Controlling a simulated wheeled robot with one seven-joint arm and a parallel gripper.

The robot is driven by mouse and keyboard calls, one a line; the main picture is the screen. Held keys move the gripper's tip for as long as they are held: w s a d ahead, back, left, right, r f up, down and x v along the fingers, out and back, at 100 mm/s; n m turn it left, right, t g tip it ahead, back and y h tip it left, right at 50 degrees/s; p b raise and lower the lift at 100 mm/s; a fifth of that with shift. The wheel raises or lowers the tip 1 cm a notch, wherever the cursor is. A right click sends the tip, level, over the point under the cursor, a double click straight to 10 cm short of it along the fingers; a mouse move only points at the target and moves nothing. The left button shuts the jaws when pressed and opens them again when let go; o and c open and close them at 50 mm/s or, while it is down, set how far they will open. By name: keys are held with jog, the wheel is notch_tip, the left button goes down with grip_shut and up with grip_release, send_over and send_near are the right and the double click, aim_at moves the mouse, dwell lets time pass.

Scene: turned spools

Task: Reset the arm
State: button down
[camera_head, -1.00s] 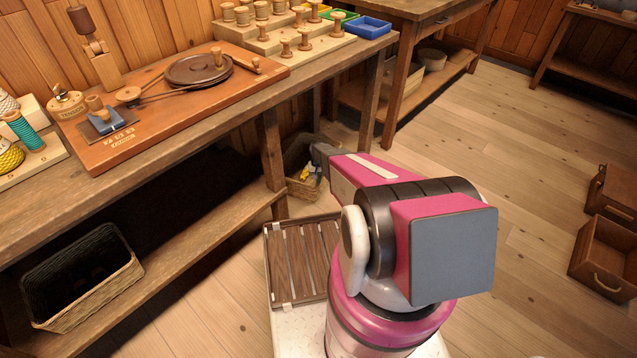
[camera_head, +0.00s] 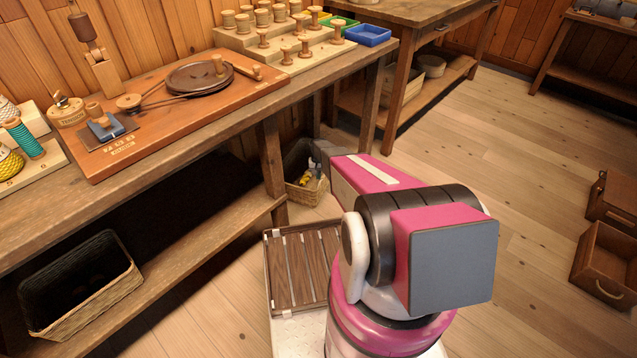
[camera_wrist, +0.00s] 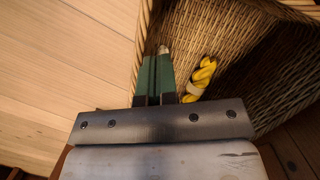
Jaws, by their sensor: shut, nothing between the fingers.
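My gripper shows in the wrist view (camera_wrist: 158,62) as two green fingers side by side, shut with nothing between them. The fingers point into a wicker basket (camera_wrist: 235,45), close to its left wall. A twisted yellow skein with a pale band (camera_wrist: 202,76) lies in the basket, to the right of the fingers and apart from them. In the head view my arm reaches away toward this basket (camera_head: 308,192), which stands on the floor beside the workbench leg. My gripper cannot be clearly made out there.
The workbench (camera_head: 200,130) runs along the left, with a spool rack (camera_head: 285,60) and a lathe-like board (camera_head: 160,135) on top. A dark basket (camera_head: 85,290) sits on its lower shelf. A slatted tray (camera_head: 300,262) is beside my arm's base. Floor at right is open, before wooden boxes (camera_head: 605,262).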

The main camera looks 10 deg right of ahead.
jog(key=w+d, duration=0.1)
jog(key=w, duration=0.4)
jog(key=s+a+r+n+t, duration=0.1)
jog(key=s+a+r, duration=0.1)
jog(key=s+r, duration=1.6)
jog(key=s+a+r+n+t, duration=0.1)
jog(key=s+a+r, duration=0.2)
jog(key=s+r, duration=1.5)
notch_tip(320, 180, up, 2)
jog(key=shift+s+r, duration=0.1)
jog(key=shift+s, duration=0.3)
jog(key=shift+a, duration=0.1)
